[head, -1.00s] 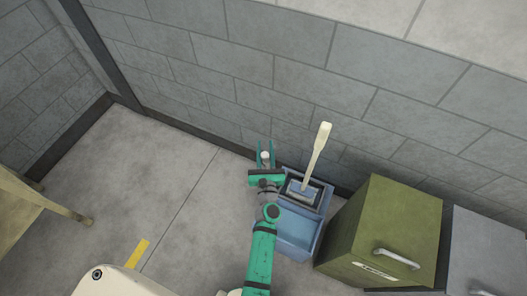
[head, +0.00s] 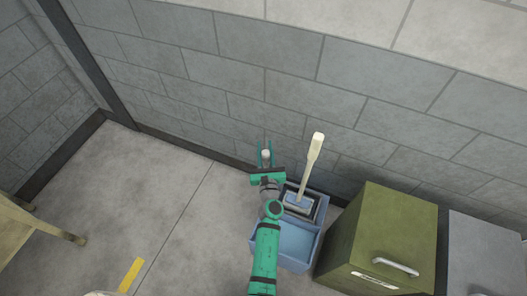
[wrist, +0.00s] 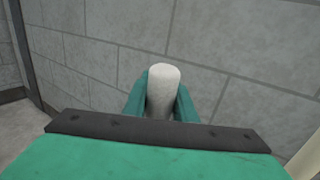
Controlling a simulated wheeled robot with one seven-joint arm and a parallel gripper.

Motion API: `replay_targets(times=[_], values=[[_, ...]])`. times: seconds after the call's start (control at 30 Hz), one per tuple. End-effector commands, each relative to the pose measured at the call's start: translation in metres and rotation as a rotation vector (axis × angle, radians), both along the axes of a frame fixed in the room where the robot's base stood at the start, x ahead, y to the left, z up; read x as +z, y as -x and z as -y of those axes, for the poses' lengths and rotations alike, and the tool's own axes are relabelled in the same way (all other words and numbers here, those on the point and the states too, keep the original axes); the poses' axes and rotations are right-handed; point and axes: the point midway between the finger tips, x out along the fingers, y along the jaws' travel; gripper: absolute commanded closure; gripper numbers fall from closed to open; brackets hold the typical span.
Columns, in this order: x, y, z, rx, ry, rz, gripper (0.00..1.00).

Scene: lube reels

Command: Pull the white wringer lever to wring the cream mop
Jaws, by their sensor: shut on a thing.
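The white wringer lever (head: 266,155) shows only as a pale rounded end between my fingers; the wrist view shows it as an upright whitish cylinder (wrist: 163,88). My green gripper (head: 265,150) is shut on it, one finger on each side. It is left of the blue mop bucket (head: 287,243), close to the wall. The cream mop (head: 311,160) stands tilted in the wringer (head: 318,207) at the bucket's back, its head down inside. My gripper and arm hide the lever's lower part and its joint to the wringer.
An olive-green cabinet (head: 385,235) stands close right of the bucket, with a grey cabinet (head: 485,255) beyond it. A grey block wall (head: 240,70) rises behind.

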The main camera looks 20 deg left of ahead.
Motion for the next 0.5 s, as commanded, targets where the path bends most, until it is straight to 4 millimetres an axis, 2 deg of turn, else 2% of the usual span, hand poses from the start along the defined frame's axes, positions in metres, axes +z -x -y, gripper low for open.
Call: replay_targets(times=[0.1,0.13,0.2,0.23,0.5], values=[[-0.0049,0.0021,-0.0009,0.002,0.001,-0.009,1.00],[-0.0049,0.0021,-0.0009,0.002,0.001,-0.009,0.73],[-0.0045,0.0019,-0.0007,0.001,0.000,-0.008,0.57],[-0.0040,0.0018,-0.0006,0.001,0.000,-0.007,0.54],[-0.0015,0.0011,0.0002,0.000,0.000,-0.002,0.54]])
